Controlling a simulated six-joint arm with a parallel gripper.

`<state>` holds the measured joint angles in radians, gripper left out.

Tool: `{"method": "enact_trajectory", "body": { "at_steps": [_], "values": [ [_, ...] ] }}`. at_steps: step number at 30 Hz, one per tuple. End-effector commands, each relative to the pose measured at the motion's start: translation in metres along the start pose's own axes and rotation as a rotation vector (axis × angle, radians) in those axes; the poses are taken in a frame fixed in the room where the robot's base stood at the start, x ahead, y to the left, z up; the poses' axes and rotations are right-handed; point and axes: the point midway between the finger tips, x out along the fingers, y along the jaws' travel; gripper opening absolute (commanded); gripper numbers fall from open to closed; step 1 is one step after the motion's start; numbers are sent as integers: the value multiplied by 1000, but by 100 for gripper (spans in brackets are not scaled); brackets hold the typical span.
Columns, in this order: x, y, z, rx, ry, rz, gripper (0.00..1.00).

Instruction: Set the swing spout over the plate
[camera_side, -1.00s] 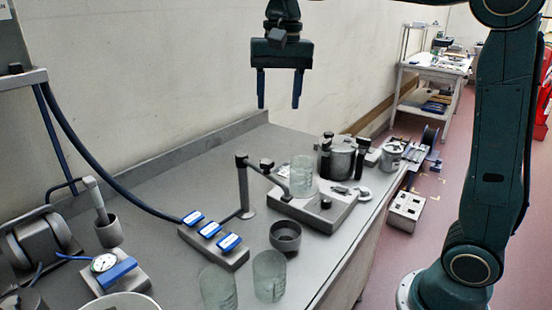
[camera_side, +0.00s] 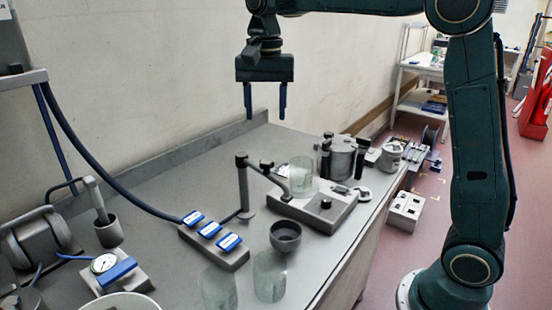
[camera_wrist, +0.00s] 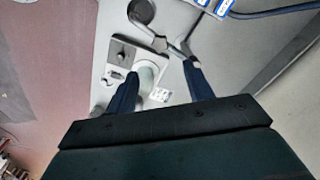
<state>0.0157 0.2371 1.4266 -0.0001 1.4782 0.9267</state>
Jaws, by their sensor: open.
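The swing spout (camera_side: 243,187) is a dark grey upright post on the bench. Its arm slopes down to the right, and its tip shows close to the left edge of the plate. The plate (camera_side: 318,213) is a low grey block with a dark knob; a clear glass beaker (camera_side: 301,176) stands on it. My gripper (camera_side: 266,116) is open and empty, high above the bench and apart from the spout. In the wrist view the spout (camera_wrist: 148,30) shows above my gripper (camera_wrist: 160,70), and the beaker (camera_wrist: 147,72) shows between the fingers. I cannot tell exactly what lies under the tip.
A blue-labelled switch block (camera_side: 213,244), a dark cup (camera_side: 285,236) and two glass beakers (camera_side: 269,276) stand in front. A metal pot (camera_side: 342,158) stands behind the plate. A gauge box (camera_side: 115,270) is at the left.

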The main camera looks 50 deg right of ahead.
Motion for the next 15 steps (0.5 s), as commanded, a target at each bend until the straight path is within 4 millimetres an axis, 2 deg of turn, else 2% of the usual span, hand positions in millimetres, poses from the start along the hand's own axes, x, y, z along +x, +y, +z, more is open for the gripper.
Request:
{"method": "enact_trajectory", "body": {
  "at_steps": [15],
  "values": [
    [77,0,0,0,-2,2,51]
  ]
}}
